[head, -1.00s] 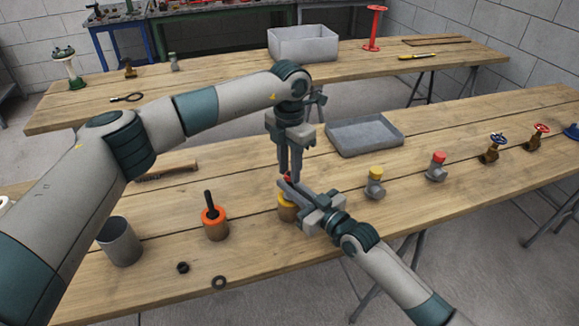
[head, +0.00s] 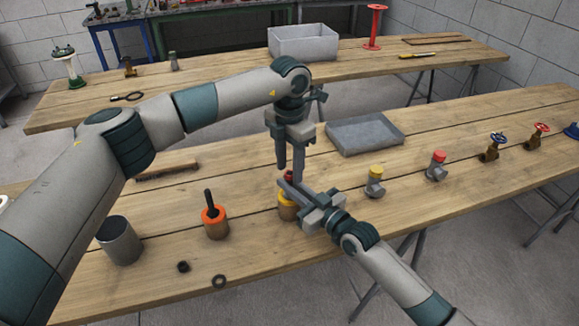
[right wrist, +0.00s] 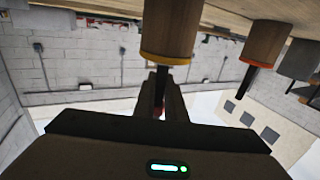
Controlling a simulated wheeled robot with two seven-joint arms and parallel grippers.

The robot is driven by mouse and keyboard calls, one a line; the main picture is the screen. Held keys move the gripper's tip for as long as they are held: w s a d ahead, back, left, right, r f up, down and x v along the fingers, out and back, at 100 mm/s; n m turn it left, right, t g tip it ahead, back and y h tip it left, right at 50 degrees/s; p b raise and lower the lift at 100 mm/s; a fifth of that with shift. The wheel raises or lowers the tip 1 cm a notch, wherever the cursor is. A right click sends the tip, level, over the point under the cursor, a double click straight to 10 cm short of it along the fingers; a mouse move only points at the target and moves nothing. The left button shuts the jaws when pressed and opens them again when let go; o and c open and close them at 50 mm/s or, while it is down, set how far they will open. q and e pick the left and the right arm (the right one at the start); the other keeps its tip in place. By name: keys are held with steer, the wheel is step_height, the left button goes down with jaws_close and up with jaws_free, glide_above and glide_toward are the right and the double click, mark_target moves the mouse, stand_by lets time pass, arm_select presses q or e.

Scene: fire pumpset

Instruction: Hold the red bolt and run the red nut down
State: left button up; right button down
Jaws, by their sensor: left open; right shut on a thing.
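A small red piece (head: 288,175), which looks like the red nut, shows at the top of the bolt in the yellow-ringed wooden stand (head: 287,212). My left gripper (head: 290,172) points straight down over it with its fingers apart, close around or beside the red piece. My right gripper (head: 284,188) comes in from the right, just above the yellow ring, and is shut on the bolt. In the right wrist view, which is upside down, the dark bolt shank (right wrist: 160,86) sits between the fingers, with a bit of red (right wrist: 159,112) beyond. The threads are hidden.
An orange-ringed stand (head: 215,225) with a black bolt stands to the left, with a grey cup (head: 119,241) beyond it. Dark nut (head: 183,267) and ring (head: 219,282) lie near the front edge. Yellow-capped (head: 375,182) and red-capped (head: 437,166) fittings and a grey tray (head: 365,135) are to the right.

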arm_select(q)
step_height(320, 180, up, 11)
steer(key=shift+r, duration=0.2)
stand_by(0.3)
arm_select(e)
steer(key=c, duration=1.7)
jaws_free()
steer(key=shift+c, duration=0.2)
steer(key=shift+s+d, duration=0.1)
steer(key=shift+s+d+f, duration=0.1)
steer(key=shift+s+d, duration=0.3)
arm_select(q)
step_height(320, 180, down, 3)
steer(key=b, duration=0.3)
steer(key=shift+f, duration=0.15)
arm_select(e)
steer(key=v, duration=1.6)
